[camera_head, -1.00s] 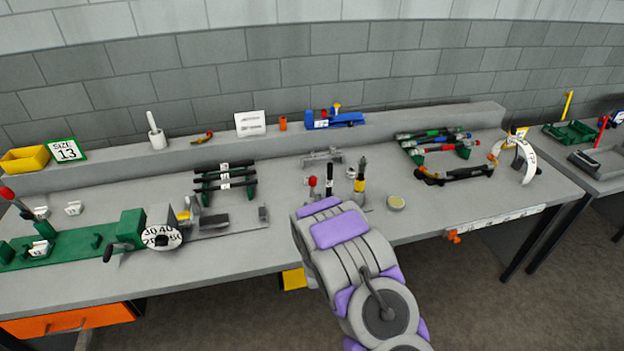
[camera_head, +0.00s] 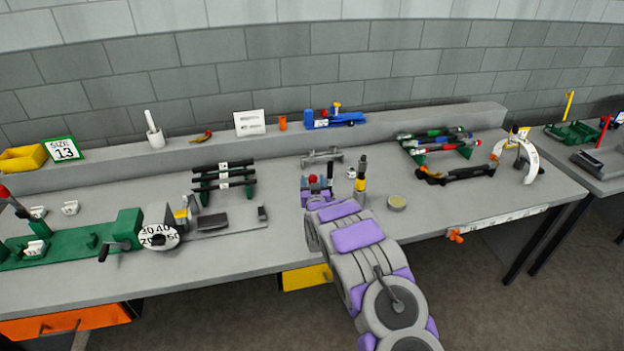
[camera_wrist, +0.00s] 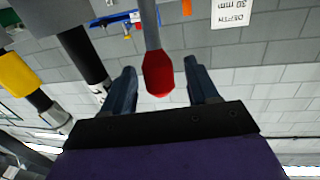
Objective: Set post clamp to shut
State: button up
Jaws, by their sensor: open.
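A lever with a red knob (camera_head: 312,178) stands near the middle of the bench beside a black post (camera_head: 330,171). It appears to be the post clamp's handle; which parts make up the clamp is hard to tell. My gripper (camera_head: 318,190) reaches it from the front. In the wrist view the red knob (camera_wrist: 158,76) hangs on its grey stem between the two open fingers of my gripper (camera_wrist: 161,82), with gaps on both sides. The clamp's base is hidden behind my gripper in the head view.
A round disc (camera_head: 397,202) lies further right. A grey holder (camera_head: 322,156) is behind. A dial machine (camera_head: 158,236) and a rack of black tools (camera_head: 223,180) are left.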

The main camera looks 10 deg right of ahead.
jog(key=shift+w+d, duration=0.2)
jog(key=shift+w, duration=1.25)
jog(key=shift+c, duration=0.2)
grip_shut()
